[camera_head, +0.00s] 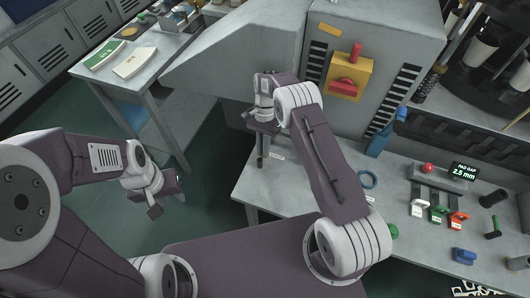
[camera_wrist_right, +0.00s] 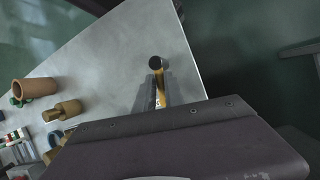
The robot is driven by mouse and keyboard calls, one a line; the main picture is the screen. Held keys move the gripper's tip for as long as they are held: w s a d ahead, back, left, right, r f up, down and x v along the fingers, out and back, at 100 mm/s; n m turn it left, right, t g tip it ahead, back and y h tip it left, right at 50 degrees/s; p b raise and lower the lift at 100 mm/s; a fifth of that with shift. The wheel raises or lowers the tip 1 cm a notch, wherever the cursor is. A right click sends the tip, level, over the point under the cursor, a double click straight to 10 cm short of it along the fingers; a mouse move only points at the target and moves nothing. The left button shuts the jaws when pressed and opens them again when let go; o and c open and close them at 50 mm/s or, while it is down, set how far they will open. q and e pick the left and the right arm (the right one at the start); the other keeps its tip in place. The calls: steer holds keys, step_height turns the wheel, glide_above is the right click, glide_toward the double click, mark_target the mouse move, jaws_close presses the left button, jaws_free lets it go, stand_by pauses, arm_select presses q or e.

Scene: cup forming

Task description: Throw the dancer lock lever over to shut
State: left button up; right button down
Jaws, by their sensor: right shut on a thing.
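The dancer lock lever shows in the right wrist view as a black round knob (camera_wrist_right: 156,62) on a yellow shaft, standing near the edge of the grey bench. My right gripper (camera_wrist_right: 161,92) is shut on the lever below its knob. In the head view my right gripper (camera_head: 262,128) is over the bench's left end, beside the grey machine; a dark upright post shows just below it, next to a small white label. The lever's base is hidden. My left gripper (camera_head: 168,206) is empty over the green floor, with its fingers apart.
The grey machine (camera_head: 225,60) stands behind. A side table with booklets (camera_head: 135,62) is at upper left. Open floor lies between.

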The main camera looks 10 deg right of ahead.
steer(key=shift+w+a+n+h+b, duration=0.25)
steer(key=shift+n+h+b, duration=0.15)
steer(key=shift+n, duration=0.4)
steer(key=c, duration=1.4)
jaws_free()
steer(key=shift+s+a, duration=0.1)
steer(key=shift+c, duration=0.2)
steer(key=shift+r, duration=0.1)
steer(key=shift+r, duration=0.35)
steer(key=s+d+r, duration=0.8)
steer(key=r, duration=0.2)
steer(key=shift+d, duration=0.2)
steer(key=shift+r, duration=0.1)
